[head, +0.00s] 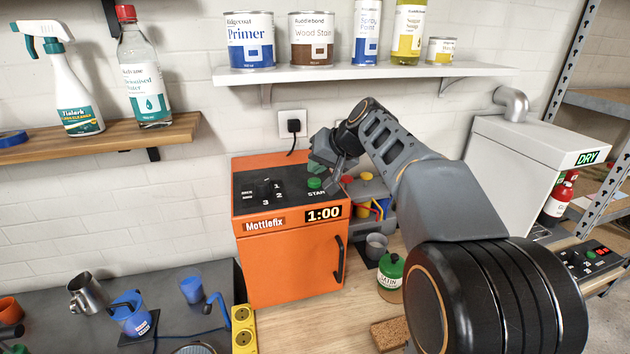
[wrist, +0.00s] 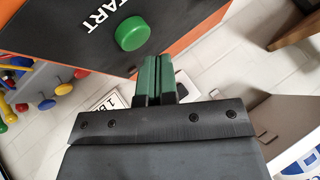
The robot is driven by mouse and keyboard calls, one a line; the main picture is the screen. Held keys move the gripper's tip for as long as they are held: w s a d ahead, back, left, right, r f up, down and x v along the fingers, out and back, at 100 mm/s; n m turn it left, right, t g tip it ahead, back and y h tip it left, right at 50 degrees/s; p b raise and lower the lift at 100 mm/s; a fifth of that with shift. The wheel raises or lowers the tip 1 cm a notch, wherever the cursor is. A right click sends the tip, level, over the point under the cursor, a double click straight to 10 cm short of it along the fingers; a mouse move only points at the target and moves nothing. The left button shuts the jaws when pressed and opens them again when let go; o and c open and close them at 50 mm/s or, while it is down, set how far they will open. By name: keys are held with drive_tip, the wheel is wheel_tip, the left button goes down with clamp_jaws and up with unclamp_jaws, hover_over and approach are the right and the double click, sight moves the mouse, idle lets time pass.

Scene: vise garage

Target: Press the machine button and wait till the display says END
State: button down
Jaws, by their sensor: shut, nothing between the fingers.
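The machine is an orange cabinet (head: 290,262) with a black top panel, standing against the wall in the head view. Its display (head: 323,213) reads 1:00. The green round start button (head: 314,183) is on the top panel beside the START label. In the wrist view the green button (wrist: 131,34) is large and close, with START printed next to it. My gripper (head: 322,160) is above the panel near the button. In the wrist view its green-tipped fingers (wrist: 155,75) are shut and empty, beside and below the button in the picture. Whether they touch anything is not clear.
A dial sits left of the button on the panel. A device with red and yellow knobs (head: 366,182) stands close behind on the right. A green-lidded jar (head: 391,272) and a grey cup (head: 376,246) stand right of the cabinet. Shelves (head: 355,72) with cans hang above.

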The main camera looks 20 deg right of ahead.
sight(317, 180)
drive_tip(key=shift+f, duration=0.15)
idle(0.5)
drive_tip(key=shift+f+b, duration=0.3)
drive_tip(key=shift+b, duration=0.2)
drive_tip(key=shift+f+b, duration=0.4)
idle(0.5)
drive_tip(key=shift+r, duration=0.15)
idle(0.3)
drive_tip(key=shift+r+p, duration=0.7)
drive_tip(key=shift+r, duration=0.1)
wheel_tip(317, 180, up, 5)
drive_tip(key=p, duration=0.4)
idle(0.6)
